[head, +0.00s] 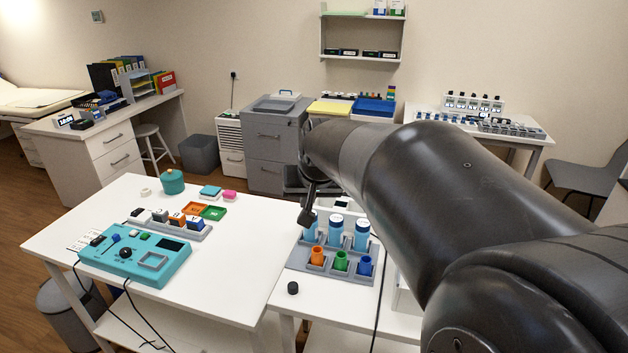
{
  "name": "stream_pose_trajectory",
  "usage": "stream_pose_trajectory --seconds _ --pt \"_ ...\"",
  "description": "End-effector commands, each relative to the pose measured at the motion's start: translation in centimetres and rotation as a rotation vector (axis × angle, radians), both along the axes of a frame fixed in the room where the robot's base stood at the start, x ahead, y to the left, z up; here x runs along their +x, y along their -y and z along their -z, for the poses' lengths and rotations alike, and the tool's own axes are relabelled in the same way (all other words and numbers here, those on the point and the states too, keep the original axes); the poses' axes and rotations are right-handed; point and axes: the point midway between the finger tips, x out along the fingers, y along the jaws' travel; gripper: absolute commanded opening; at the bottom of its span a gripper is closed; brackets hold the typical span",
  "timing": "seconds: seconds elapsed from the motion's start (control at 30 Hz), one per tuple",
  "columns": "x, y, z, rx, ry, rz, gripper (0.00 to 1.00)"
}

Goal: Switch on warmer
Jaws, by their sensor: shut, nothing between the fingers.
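My arm reaches from the lower right over the right-hand white table (330,285). My gripper (307,215) points down, appears shut and empty, and is just left of several blue-capped bottles (335,230) in a grey rack (320,270). I cannot tell from the picture whether it touches a bottle. No thing is clearly marked as a warmer. A teal device (105,268) with a black knob (126,253), a blue lever and a small dark panel lies on the left white table (225,285). A white box (404,300) is mostly hidden behind my arm.
Orange, green and blue cups (340,260) sit in the rack's front row. A small black knob-like piece (293,288) lies in front of it. A grey block tray (185,229) and a teal pot (172,182) stand on the left table. Cables hang off both tables.

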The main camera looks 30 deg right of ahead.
Motion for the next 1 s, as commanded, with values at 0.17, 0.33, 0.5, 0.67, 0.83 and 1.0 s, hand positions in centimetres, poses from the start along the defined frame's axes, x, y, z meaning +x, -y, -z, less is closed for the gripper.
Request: stream_pose_trajectory --seconds 0.17,0.33,0.5,0.67,0.83,1.0 --pt "3.8 5.1 0.9 -0.007 0.006 0.096 0.00" --pt "6.8 10.2 2.1 -0.025 0.016 0.183 0.00" --pt "9.3 15.5 3.7 -0.053 0.023 0.268 0.00" --pt "11.1 20.5 5.5 -0.087 0.026 0.339 0.00" --pt "12.3 24.7 7.1 -0.122 0.029 0.393 0.00" --pt "12.9 26.9 8.0 -0.141 0.031 0.421 0.00"
